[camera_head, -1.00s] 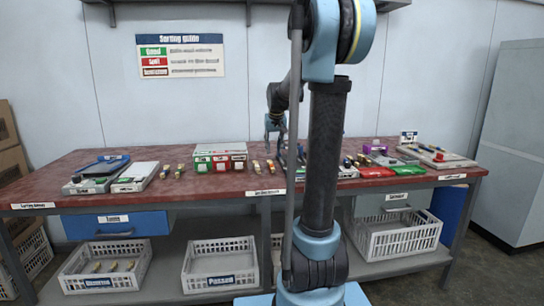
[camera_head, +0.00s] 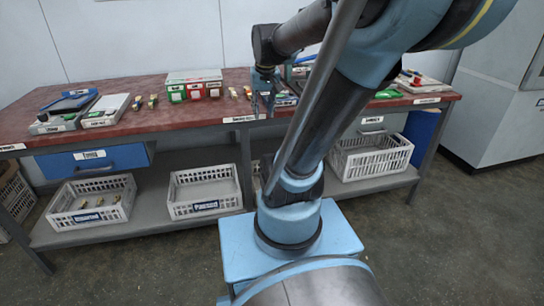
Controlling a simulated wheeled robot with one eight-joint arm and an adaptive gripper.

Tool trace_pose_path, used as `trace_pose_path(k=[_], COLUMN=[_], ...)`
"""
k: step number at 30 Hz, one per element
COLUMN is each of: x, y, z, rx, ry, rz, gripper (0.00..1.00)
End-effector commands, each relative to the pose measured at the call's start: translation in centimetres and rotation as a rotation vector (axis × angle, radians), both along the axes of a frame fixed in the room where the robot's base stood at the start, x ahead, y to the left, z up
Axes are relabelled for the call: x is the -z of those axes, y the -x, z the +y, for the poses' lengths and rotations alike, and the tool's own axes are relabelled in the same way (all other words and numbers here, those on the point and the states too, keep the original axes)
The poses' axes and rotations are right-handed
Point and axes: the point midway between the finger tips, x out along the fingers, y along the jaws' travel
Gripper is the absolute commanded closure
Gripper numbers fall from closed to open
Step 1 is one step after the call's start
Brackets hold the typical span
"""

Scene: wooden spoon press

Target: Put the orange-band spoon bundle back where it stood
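Small wooden spoon bundles lie on the red tabletop (camera_head: 203,113). One pair (camera_head: 138,103) is left of the white box with green and red panels, and another pair (camera_head: 234,93) is just right of it. Their band colours are too small to read surely, so I cannot tell which has the orange band. My gripper (camera_head: 263,110) points down over the middle of the table, just right of that second pair. Its fingertips are small and dark, and whether they hold a bundle is unclear. My arm hides part of the table to the right.
The panelled box (camera_head: 194,77) stands at the table's back. Grey devices (camera_head: 107,110) sit at the left end, and a board (camera_head: 424,82) at the right. Baskets (camera_head: 203,192) are on the shelf below. Bare floor lies in front.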

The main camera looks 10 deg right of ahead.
Motion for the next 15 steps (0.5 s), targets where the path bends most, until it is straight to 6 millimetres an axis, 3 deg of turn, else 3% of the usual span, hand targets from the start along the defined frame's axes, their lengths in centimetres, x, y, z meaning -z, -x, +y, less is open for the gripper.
trace_pose_path(k=[3,9,15], x=[2.6,6.9,10.0], y=[4.2,9.9,13.2], z=[0.0,0.0,0.2], rx=[-0.002,-0.006,-0.008], ry=[0.001,0.002,0.003], rz=[0.021,0.053,0.073], gripper=[0.68,0.68,0.68])
